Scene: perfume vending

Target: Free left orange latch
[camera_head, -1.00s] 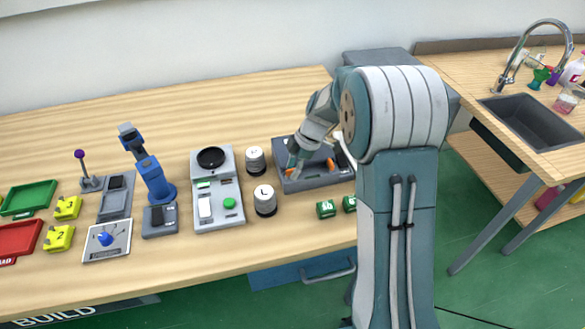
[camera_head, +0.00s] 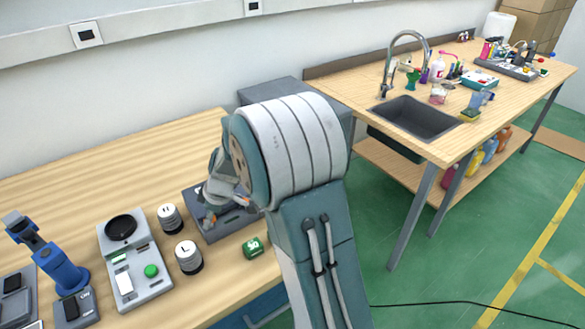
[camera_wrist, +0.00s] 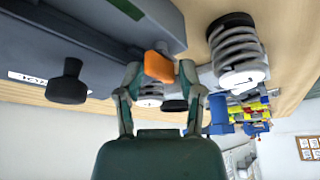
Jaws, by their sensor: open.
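In the wrist view an orange latch (camera_wrist: 158,66) shows between the two fingertips of my gripper (camera_wrist: 159,74). The fingers are apart, one on each side of the latch. Whether either finger touches it I cannot tell. In the head view my gripper (camera_head: 208,216) is down at the grey box (camera_head: 226,229). A small orange part (camera_head: 241,201) shows at the box's right side; my gripper and arm hide much of the rest.
A grey scale-like device (camera_head: 133,270) and a blue device (camera_head: 62,272) stand farther left. A sink table (camera_head: 350,90) is at right.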

